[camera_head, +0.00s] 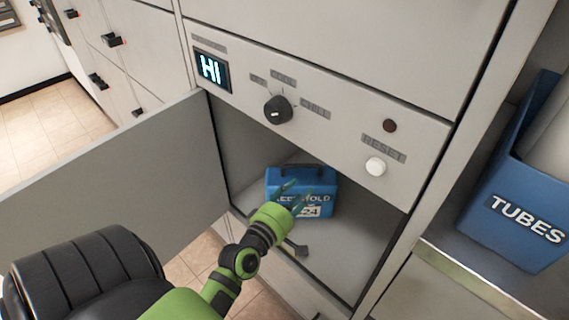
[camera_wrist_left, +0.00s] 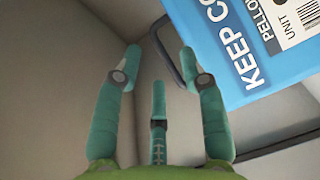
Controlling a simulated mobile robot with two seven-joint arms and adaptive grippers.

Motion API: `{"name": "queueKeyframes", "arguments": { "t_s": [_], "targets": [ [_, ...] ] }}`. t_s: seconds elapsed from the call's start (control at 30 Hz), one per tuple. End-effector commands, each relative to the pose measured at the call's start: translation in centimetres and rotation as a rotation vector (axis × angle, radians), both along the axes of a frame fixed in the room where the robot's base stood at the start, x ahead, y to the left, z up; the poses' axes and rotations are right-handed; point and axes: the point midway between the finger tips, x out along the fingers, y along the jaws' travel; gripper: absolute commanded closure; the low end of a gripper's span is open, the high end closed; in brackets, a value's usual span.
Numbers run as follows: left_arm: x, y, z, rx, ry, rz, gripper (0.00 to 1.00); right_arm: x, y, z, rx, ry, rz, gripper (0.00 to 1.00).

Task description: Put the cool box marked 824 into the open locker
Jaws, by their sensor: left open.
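A blue cool box (camera_head: 318,181) with a dark handle sits upright on the floor of the open locker (camera_head: 352,248). Its white label shows "24", with the digit before it hidden by my finger. In the left wrist view the box (camera_wrist_left: 236,50) is at the upper right, with "KEEP CO" and part of a label showing. Its dark handle (camera_wrist_left: 157,38) loops out near my right fingertip. My left gripper (camera_head: 296,190) reaches into the locker in front of the box. Its green fingers (camera_wrist_left: 159,65) are spread and nothing is held between them. My right gripper is not in view.
The locker door (camera_head: 130,170) stands wide open to the left. Above the opening are a lit "HI" display (camera_head: 211,68), a black knob (camera_head: 277,109) and a white reset button (camera_head: 375,167). A blue "TUBES" bin (camera_head: 513,210) stands on a shelf at the right.

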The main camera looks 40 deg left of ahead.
Motion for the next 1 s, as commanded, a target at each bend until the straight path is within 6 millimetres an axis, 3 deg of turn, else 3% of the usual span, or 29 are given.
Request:
{"name": "queueKeyframes", "arguments": {
  "t_s": [0.17, 0.3, 0.5, 0.6, 1.0],
  "targets": [
    [-2.5, -7.8, -5.6, 0.42, 0.328, -0.355, 0.59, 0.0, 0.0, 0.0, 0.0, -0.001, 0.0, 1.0],
    [-8.2, -11.5, -10.7, 0.811, 0.611, -0.689, 0.59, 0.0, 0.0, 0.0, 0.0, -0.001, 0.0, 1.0],
    [-15.9, -11.6, -14.0, 1.167, 0.888, -1.038, 0.59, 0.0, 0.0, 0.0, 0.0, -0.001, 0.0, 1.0],
    [-18.0, -11.2, -14.4, 1.243, 0.958, -1.127, 0.59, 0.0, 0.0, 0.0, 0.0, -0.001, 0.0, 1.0],
    [-18.8, -10.9, -14.5, 1.272, 0.99, -1.164, 0.59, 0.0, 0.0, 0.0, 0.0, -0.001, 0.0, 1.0]
  ]
}}
